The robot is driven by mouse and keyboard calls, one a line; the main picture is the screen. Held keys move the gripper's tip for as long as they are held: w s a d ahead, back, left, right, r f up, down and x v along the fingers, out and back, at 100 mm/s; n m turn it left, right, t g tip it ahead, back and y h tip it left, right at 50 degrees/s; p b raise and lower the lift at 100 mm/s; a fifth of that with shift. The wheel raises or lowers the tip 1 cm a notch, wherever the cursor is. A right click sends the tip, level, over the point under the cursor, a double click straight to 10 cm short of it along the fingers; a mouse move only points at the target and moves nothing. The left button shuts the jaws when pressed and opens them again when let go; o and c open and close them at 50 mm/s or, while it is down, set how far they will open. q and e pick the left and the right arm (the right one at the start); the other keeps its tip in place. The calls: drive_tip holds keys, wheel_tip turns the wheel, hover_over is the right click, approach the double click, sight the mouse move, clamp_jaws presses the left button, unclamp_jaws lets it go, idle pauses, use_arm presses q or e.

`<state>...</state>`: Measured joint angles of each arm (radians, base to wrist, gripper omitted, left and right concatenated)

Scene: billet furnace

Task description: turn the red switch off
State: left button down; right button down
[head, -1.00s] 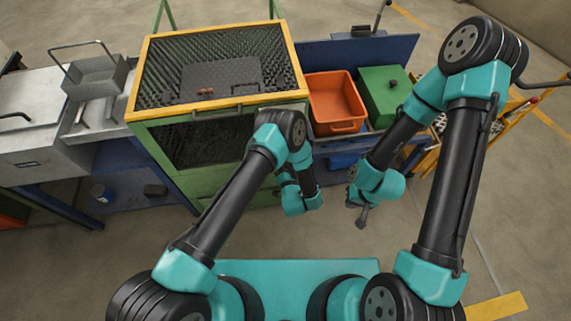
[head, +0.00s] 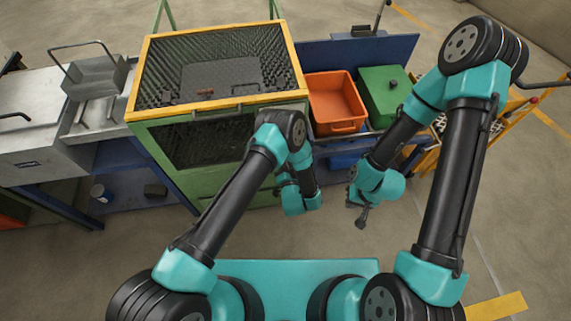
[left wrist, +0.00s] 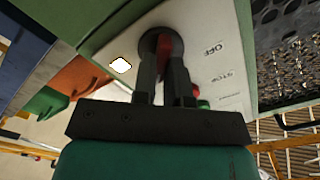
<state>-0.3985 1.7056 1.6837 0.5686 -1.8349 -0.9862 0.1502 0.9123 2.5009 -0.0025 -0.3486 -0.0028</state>
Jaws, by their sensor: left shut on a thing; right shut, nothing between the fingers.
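The red switch (left wrist: 164,44) shows in the left wrist view as a red piece between the two fingers of my left gripper (left wrist: 163,65), which is shut on it. The fingers hide much of the switch, so its exact setting is unclear. It sits on a pale panel (left wrist: 222,70) with the words OFF and STOP. In the head view the left gripper is hidden beyond its own wrist, by the green furnace frame (head: 160,139). My right gripper (head: 361,222) is shut and empty, hanging over the floor right of the furnace.
Right of the yellow-edged mesh top (head: 235,106) stand an orange bin (head: 335,100) and a green box (head: 383,95). A metal bench (head: 40,140) is at left.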

use_arm(q)
drive_tip(key=shift+s+a+n, duration=0.1)
drive_tip(key=shift+a+n, duration=0.05)
drive_tip(key=shift+n, duration=2.8)
drive_tip(key=shift+a+n, duration=0.1)
drive_tip(key=shift+n, duration=2.9)
drive_tip(key=shift+s+a+n, duration=0.1)
drive_tip(key=shift+a+n, duration=0.05)
drive_tip(key=shift+n, duration=2.8)
drive_tip(key=c, duration=1.2)
unclamp_jaws()
drive_tip(key=shift+w, duration=0.1)
drive_tip(key=shift+o, duration=0.2)
drive_tip(key=s+d, duration=0.2)
drive_tip(key=s, duration=1.5)
drive_tip(key=shift+d, duration=0.4)
